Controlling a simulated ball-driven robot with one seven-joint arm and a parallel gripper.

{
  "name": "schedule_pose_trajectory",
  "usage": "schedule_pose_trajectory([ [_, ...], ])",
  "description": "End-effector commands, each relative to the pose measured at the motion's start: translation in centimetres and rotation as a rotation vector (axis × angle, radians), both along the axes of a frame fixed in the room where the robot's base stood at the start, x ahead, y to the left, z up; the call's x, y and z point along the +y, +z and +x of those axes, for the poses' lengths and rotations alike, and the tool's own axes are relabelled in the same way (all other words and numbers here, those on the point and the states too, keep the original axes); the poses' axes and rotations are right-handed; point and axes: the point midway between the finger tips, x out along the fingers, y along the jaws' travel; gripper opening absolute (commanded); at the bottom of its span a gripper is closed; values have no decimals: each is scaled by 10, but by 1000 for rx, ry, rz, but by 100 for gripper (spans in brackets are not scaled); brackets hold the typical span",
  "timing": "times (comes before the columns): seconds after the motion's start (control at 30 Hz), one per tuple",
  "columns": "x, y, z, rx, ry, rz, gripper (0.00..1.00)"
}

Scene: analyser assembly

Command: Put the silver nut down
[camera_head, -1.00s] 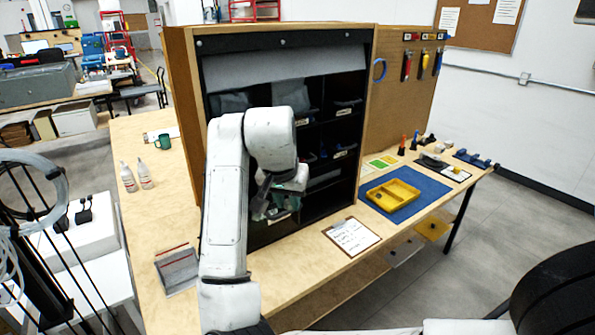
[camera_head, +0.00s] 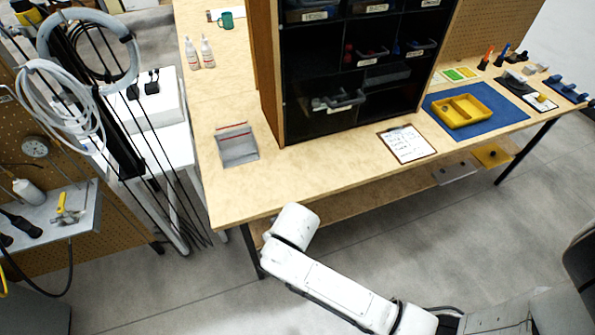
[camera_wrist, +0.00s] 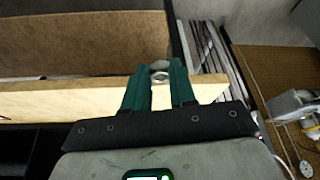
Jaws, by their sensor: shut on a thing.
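My gripper (camera_wrist: 160,82) is in the wrist view, its two green fingers shut on the silver nut (camera_wrist: 160,65). The nut is a small pale metal ring between the fingertips, partly hidden by them. Behind it in the picture is the light wooden edge of a bench. I cannot tell how far the nut is from the bench. In the head view my white arm reaches in from the lower right below the bench (camera_head: 330,180), and the gripper itself is hidden there.
A grey tray (camera_head: 238,150) lies on the left part of the bench, left of the black bin shelf (camera_head: 300,125). A clipboard (camera_head: 408,144), a blue mat (camera_head: 500,122) and a yellow tray (camera_head: 465,110) are to its right. Bare wood lies along the front edge.

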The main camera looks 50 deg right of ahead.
Motion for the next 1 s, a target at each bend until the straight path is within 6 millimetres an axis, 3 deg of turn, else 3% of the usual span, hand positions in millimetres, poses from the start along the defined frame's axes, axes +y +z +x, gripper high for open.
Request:
schedule_pose_trajectory([
  [0.1, 28, -41, -4, 4, 108, -1, 0],
  [0.33, 72, -103, -8, 2, 295, 0, 0],
  [0.7, 79, -115, -7, -4, 326, -2, 0],
  [1.0, 80, -156, -5, -4, 331, -2, 0],
])
